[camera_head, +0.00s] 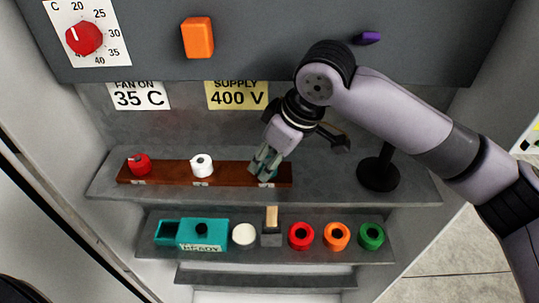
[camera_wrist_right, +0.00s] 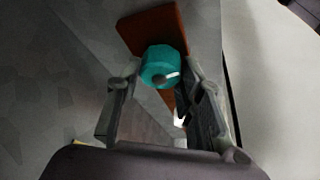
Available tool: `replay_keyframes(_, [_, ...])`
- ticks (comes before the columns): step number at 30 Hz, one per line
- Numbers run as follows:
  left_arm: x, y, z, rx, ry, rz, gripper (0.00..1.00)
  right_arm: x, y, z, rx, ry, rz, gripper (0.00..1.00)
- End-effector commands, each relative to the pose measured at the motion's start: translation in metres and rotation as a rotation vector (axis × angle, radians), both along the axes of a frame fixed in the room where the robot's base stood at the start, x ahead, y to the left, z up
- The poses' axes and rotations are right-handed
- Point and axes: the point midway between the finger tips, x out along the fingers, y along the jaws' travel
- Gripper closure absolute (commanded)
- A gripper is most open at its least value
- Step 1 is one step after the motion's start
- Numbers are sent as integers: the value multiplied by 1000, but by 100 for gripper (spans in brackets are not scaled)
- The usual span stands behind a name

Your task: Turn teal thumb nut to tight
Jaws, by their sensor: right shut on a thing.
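The teal thumb nut (camera_wrist_right: 162,64) shows in the wrist view at the end of the wooden bar (camera_wrist_right: 150,28), with a white pointer mark on its face that points to the right. My right gripper (camera_head: 265,168) comes down over the right end of the wooden bar (camera_head: 232,174) in the head view and is shut on the teal nut, one finger on each side. The fingers mostly hide the nut in the head view. A small label sits at the bar's front edge below it; I cannot read it. My left gripper is not in view.
A red knob (camera_head: 139,163) and a white knob (camera_head: 202,165) stand on the same bar to the left. A black stand (camera_head: 378,172) is to the right. The lower shelf holds a teal box (camera_head: 203,234) and several coloured rings. A red dial (camera_head: 84,37) is on the panel above.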

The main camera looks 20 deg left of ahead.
Motion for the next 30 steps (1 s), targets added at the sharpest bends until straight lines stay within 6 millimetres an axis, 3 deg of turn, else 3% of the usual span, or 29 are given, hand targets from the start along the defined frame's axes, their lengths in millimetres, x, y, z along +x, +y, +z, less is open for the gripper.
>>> replay_keyframes(30, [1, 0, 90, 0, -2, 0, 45, -5, 5, 5, 0, 2, -917, 94])
